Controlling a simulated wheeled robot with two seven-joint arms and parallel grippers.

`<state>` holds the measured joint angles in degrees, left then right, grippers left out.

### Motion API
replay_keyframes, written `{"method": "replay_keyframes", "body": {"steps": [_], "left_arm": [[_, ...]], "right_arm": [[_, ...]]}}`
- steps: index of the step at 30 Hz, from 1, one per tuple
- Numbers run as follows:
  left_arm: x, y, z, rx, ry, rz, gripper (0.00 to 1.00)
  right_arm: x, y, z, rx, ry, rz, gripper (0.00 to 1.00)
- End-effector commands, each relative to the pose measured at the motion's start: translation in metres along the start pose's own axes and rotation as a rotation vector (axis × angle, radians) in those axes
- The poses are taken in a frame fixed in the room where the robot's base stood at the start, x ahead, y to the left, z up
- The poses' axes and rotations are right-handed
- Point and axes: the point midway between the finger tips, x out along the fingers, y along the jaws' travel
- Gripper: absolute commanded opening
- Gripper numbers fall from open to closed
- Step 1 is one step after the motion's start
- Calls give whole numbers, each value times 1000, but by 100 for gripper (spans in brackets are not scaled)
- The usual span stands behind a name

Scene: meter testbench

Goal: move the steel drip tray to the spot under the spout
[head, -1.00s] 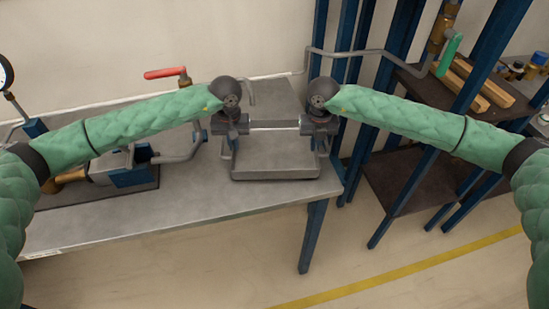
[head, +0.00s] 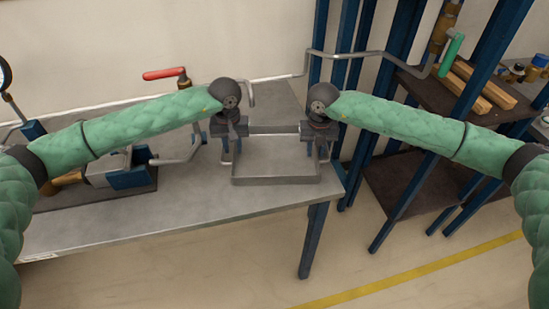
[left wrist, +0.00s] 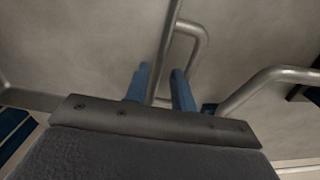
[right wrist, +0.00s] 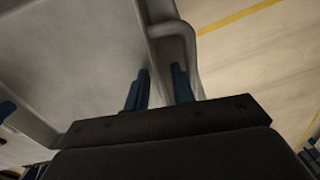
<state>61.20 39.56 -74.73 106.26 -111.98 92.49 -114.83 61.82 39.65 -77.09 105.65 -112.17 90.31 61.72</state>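The steel drip tray (head: 277,181) is a shallow grey square tray near the right front corner of the bench, with a bent-rod handle on each side. My left gripper (head: 229,152) is at its left side and my right gripper (head: 320,150) at its right side, both pointing down. In the left wrist view, the left gripper's fingers (left wrist: 160,76) stand apart on either side of a thin tray edge, with the handle rod passing behind one finger. The right gripper's fingers (right wrist: 158,78) stand apart at the tray's other edge and handle. Contact is hard to tell. A downturned pipe (head: 253,92), possibly the spout, shows behind my left gripper.
The grey bench (head: 190,211) has free room in front and left of the tray. A red-handled valve (head: 165,74), a bent pipe (head: 183,158) and a blue block (head: 130,179) stand at left. Blue posts (head: 345,100) and a shelf with wooden bars (head: 485,90) are at right.

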Motion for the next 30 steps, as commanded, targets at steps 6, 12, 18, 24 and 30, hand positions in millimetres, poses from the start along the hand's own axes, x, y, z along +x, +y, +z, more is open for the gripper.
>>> {"method": "replay_keyframes", "body": {"steps": [6,12,18,24,30], "left_arm": [[-42,0,-1,1,5,1,25],[-78,0,-1,1,3,1,25],[-100,0,-1,0,3,0,25],[-106,0,0,1,1,1,25],[-106,0,0,0,1,1,25]], "right_arm": [[0,0,0,0,0,0,25],[0,0,0,0,0,0,25],[0,0,0,0,0,0,25],[-5,0,0,0,-1,0,25],[-34,0,1,-1,-2,1,25]]}}
